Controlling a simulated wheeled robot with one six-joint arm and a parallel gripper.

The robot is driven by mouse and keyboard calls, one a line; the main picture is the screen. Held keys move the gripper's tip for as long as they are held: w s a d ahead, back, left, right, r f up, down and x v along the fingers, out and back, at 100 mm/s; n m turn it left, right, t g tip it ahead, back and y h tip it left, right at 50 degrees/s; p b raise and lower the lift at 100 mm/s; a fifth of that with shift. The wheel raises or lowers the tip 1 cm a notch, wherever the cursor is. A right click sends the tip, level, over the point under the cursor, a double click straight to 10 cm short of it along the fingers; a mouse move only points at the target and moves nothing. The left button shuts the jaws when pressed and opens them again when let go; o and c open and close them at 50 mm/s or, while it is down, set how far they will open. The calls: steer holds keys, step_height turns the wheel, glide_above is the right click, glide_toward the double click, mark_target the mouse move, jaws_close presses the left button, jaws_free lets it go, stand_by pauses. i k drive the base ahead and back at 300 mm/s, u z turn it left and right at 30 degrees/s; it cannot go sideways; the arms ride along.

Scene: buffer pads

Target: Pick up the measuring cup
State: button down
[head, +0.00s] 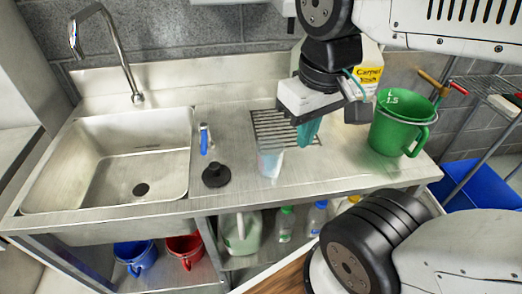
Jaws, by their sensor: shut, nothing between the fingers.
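A green measuring cup (395,128) with a handle and the marking "L 1.5" stands upright at the right end of the steel counter. A small, pale translucent cup (270,163) stands near the counter's middle, by the front edge of a drain grate. My gripper (306,136) points down over the grate, with its teal fingers shut and empty. It is between the two cups, just right of the pale cup and left of the green one. Whether the fingertips touch the grate is unclear.
A white container with a yellow label (367,76) stands behind my gripper. A black plunger-like object (216,174) and a blue-handled tool (204,139) lie left of the pale cup. The sink (110,160) is at left. Bare counter lies in front of the green cup.

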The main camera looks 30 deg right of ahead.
mark_target(270, 151)
steer(key=k, duration=1)
steer(key=z, duration=1.5)
steer(key=i, duration=0.85)
steer(key=u, duration=1.4)
